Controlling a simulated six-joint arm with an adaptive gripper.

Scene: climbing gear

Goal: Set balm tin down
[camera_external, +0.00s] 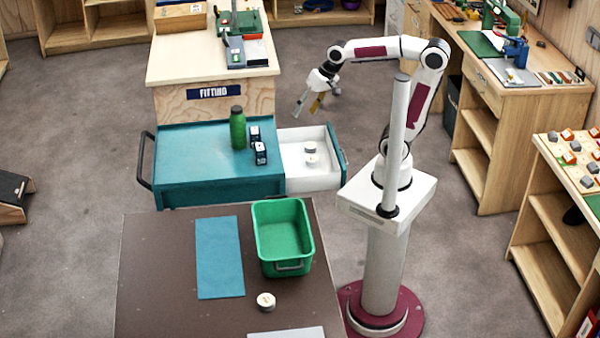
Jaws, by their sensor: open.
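My gripper (309,104) is open and empty, in the air above and behind the open white drawer (300,173). Two small round pale tins sit in the drawer, a rear tin (310,147) and a front tin (311,160), close together. Another small round tin (266,301), white with a darker side, lies on the brown table (160,270) in front of the green bin. My gripper is far from that one. No label is readable, so I cannot tell which is the balm tin.
The green bin (262,236) stands on the brown table beside a flat blue mat (219,258). A green bottle (238,128) and two small dark items (258,147) stand on the teal cabinet top (185,160), left of the drawer. The table's left part is clear.

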